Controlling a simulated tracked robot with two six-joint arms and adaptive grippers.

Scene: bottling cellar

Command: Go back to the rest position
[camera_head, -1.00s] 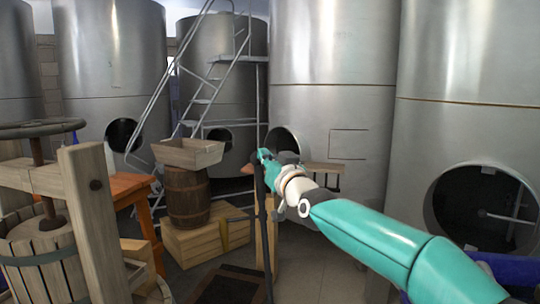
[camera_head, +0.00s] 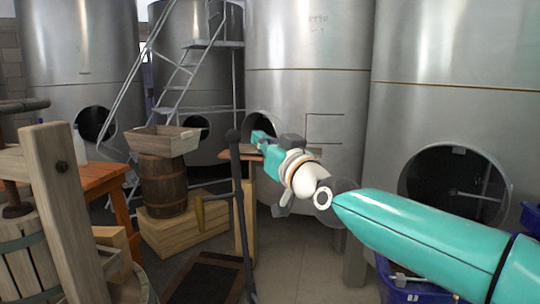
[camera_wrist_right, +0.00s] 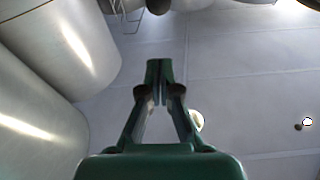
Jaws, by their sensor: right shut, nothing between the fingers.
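My right gripper (camera_head: 262,140) is at the end of my teal and white right arm, which reaches in from the right of the head view. It is held up in front of the steel tanks and points away from me. In the right wrist view the right gripper (camera_wrist_right: 159,82) is shut, its green fingers together with nothing between them. My left gripper is not in the head view.
A wooden press (camera_head: 62,215) stands close at left. An orange table (camera_head: 100,179), a barrel (camera_head: 163,186) with a wooden tray (camera_head: 163,141) on top and a wooden crate (camera_head: 190,232) stand beyond. Blue crates (camera_head: 420,292) are at lower right. Floor (camera_head: 300,265) shows bare in the middle.

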